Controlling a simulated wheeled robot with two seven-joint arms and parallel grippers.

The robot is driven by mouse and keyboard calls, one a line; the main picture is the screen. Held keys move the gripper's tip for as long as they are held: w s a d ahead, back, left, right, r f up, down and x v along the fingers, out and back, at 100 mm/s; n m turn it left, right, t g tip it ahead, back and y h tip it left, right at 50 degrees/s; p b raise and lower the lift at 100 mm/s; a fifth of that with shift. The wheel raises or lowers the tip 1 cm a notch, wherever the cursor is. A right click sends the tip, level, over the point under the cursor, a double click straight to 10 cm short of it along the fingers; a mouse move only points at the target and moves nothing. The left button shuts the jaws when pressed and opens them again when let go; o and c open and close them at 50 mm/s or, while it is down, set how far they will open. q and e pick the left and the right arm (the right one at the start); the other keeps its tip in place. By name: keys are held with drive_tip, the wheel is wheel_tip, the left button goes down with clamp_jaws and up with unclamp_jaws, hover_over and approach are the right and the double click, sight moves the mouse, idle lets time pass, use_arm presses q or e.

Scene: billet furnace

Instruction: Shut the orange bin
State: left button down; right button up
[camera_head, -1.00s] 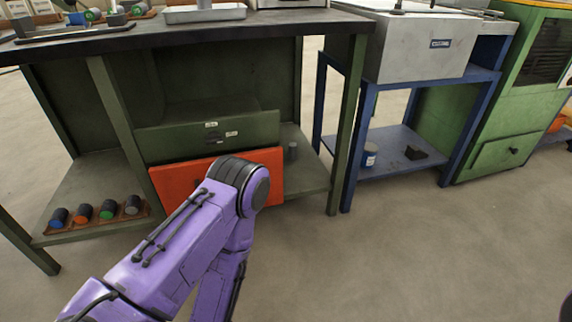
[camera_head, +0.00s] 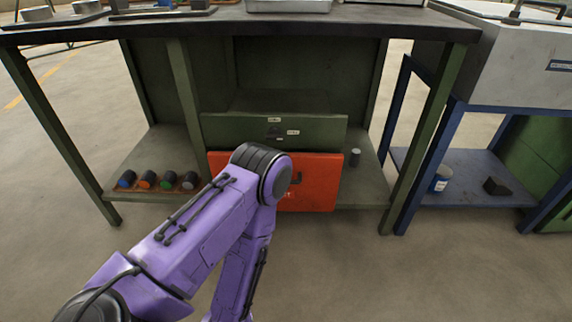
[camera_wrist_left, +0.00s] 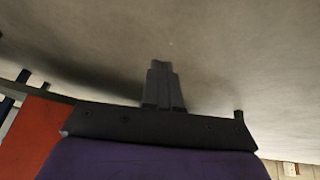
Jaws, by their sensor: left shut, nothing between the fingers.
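The orange bin (camera_head: 318,180) is the low orange front under a green drawer (camera_head: 272,131) in the green workbench. My left arm hides its left and middle parts. No opening into the bin shows, and I cannot tell how far it stands out. Part of an orange surface also shows at the left edge of the left wrist view (camera_wrist_left: 30,135). My left gripper (camera_wrist_left: 162,72) is shut and empty, with floor behind its fingers. My right gripper is not in view.
The workbench top (camera_head: 240,27) overhangs the drawers. A rack of several coloured cylinders (camera_head: 158,183) lies on the lower shelf at left. A small grey cylinder (camera_head: 354,157) stands right of the bin. A blue stand (camera_head: 470,170) is further right. The floor in front is clear.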

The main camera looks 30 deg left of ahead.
use_arm(q)
drive_tip(key=w+d+r+n+t+p, duration=0.2)
drive_tip(key=w+r+n+t, duration=0.1)
drive_tip(key=w+n, duration=0.3)
drive_tip(key=w+d+r+n+t+p, duration=0.1)
drive_tip(key=w+r+n+t, duration=0.1)
drive_tip(key=w+r+n, duration=0.35)
drive_tip(key=n+t+y+p, duration=0.4)
drive_tip(key=n+t+y, duration=0.2)
drive_tip(key=n, duration=1.6)
approach(313, 161)
drive_tip(key=b+x, duration=0.3)
drive_tip(key=x, duration=0.2)
drive_tip(key=shift+w+a+f, duration=0.1)
drive_tip(key=shift+w, duration=0.25)
drive_tip(key=shift+w+a, duration=0.3)
drive_tip(key=shift+w, duration=0.2)
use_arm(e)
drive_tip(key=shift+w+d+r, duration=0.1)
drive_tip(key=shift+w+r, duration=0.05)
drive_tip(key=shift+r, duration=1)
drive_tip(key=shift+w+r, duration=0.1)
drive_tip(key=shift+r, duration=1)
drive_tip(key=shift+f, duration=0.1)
